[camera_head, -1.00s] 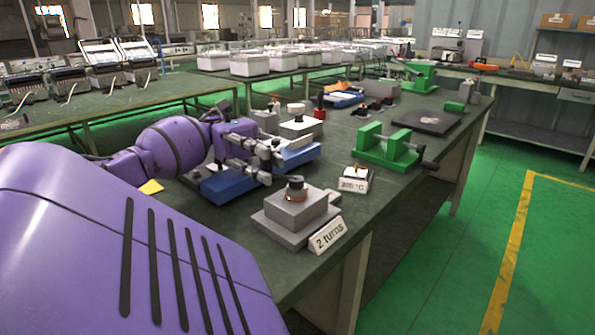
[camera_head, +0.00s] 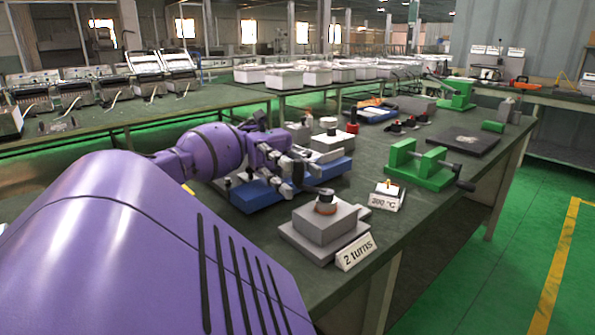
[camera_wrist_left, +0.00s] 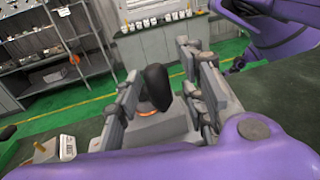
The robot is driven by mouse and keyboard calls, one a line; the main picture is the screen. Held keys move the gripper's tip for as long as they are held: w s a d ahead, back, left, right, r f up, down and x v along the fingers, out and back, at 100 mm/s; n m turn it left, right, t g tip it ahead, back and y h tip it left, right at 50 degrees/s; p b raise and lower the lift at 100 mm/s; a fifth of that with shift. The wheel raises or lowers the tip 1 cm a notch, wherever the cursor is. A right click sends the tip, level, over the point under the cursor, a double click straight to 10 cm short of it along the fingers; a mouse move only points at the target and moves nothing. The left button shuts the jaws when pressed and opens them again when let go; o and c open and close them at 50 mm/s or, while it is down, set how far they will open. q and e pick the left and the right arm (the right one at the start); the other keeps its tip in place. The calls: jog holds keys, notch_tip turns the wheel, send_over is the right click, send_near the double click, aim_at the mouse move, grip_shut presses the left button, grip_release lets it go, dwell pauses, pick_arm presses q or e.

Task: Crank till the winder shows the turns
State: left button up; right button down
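The winder (camera_head: 322,222) is a grey stepped block near the table's front corner. It has a copper-coloured ring and a dark crank on top. A white card (camera_head: 356,252) in front of it reads "2 turns". My left gripper (camera_head: 308,170) is just behind and left of the crank, with its grey fingers apart. In the left wrist view the black crank knob (camera_wrist_left: 156,86) shows between the lines of the open fingers, with the copper ring below it. I cannot tell whether a finger touches the knob. My right gripper is not in view.
A small white block with a temperature label (camera_head: 388,196) stands right of the winder. A green vise-like fixture (camera_head: 425,165) is behind it. A dark flat plate (camera_head: 463,141) lies farther back.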

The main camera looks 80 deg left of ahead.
pick_arm(q)
notch_tip(320, 180, up, 10)
jog(key=shift+r, duration=0.1)
dwell(0.4)
